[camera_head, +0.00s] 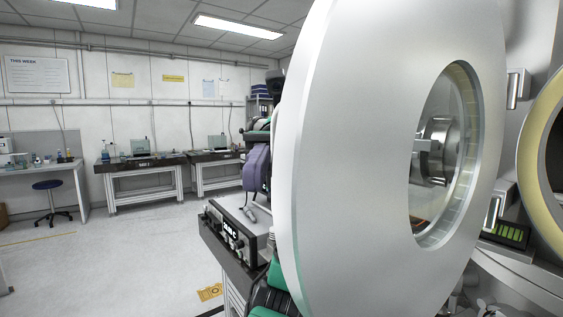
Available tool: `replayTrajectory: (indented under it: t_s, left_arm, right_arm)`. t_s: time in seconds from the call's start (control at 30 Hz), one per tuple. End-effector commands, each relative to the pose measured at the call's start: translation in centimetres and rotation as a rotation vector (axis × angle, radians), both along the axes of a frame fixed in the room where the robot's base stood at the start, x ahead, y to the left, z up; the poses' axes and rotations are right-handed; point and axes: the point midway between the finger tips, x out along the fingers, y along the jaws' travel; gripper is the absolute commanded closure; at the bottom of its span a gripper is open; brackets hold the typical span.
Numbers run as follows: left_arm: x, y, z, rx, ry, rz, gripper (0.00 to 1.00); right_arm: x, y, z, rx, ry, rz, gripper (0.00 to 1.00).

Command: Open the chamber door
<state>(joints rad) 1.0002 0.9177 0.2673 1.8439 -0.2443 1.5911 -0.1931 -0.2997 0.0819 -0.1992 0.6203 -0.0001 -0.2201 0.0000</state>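The chamber door (345,150) is a large pale grey disc with a round window (445,150), and it fills the middle and right of the head view. It stands swung out, apart from the chamber's yellow-rimmed opening (540,150) at the right edge. Two metal brackets (517,89) show between door and chamber. A round metal part (437,150) shows through the window. Dark, purple and green arm parts show along the door's left edge. I cannot make out either gripper's fingers; the door hides much of what is behind it.
A control box (236,232) with knobs stands on a bench left of the door. Work tables (145,165) with instruments and a blue stool (48,186) are farther back.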

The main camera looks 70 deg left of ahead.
Motion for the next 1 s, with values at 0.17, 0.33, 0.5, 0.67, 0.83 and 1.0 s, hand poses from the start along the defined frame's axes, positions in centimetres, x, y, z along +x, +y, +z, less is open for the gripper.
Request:
replayTrajectory:
  t_s: [0.17,0.33,0.5,0.67,0.83,1.0]
  left_arm:
    - [0.9,2.2,0.1,-0.004,0.002,0.001,0.71]
    - [2.5,6.0,0.3,-0.005,0.001,0.003,0.71]
    - [3.9,9.6,0.3,-0.002,0.001,0.001,0.71]
    - [4.4,10.8,0.1,0.001,0.000,0.000,0.71]
    - [4.5,10.9,0.0,0.002,-0.001,0.000,0.71]
    - [4.5,10.8,0.0,0.001,0.000,0.000,0.71]
  right_arm:
    - [0.0,0.0,-0.1,0.000,0.000,0.001,0.58]
    - [0.0,0.1,0.2,0.001,0.000,0.001,0.58]
    - [0.0,0.1,1.0,0.002,0.000,0.001,0.58]
    - [0.0,0.2,1.1,0.003,0.001,0.001,0.58]
    - [0.0,0.2,1.0,0.003,0.000,0.000,0.58]
    - [0.0,0.2,1.0,0.003,0.001,0.000,0.58]
